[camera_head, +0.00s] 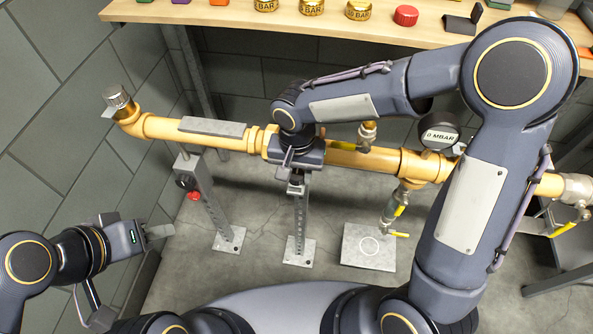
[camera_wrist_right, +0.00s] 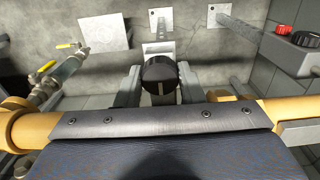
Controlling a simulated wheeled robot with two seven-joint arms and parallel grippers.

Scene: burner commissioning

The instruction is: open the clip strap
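My right gripper (camera_head: 297,170) reaches down over the yellow pipe (camera_head: 230,137) at the middle stand (camera_head: 299,215). In the right wrist view its two grey fingers (camera_wrist_right: 159,88) stand apart, one on each side of a round black knob (camera_wrist_right: 158,76). I cannot tell whether they touch the knob. No clip strap is clearly recognisable; the gripper hides the pipe's top at this stand. My left gripper (camera_head: 158,232) is at the lower left, clear of the pipe, and I see nothing held in it; its finger gap is unclear.
A pressure gauge (camera_head: 439,132) and yellow-handled valves sit along the pipe to the right. A left stand (camera_head: 207,200) carries a box with black and red knobs. A wooden bench (camera_head: 220,14) with a red cap (camera_head: 405,15) runs behind. The floor in front is partly free.

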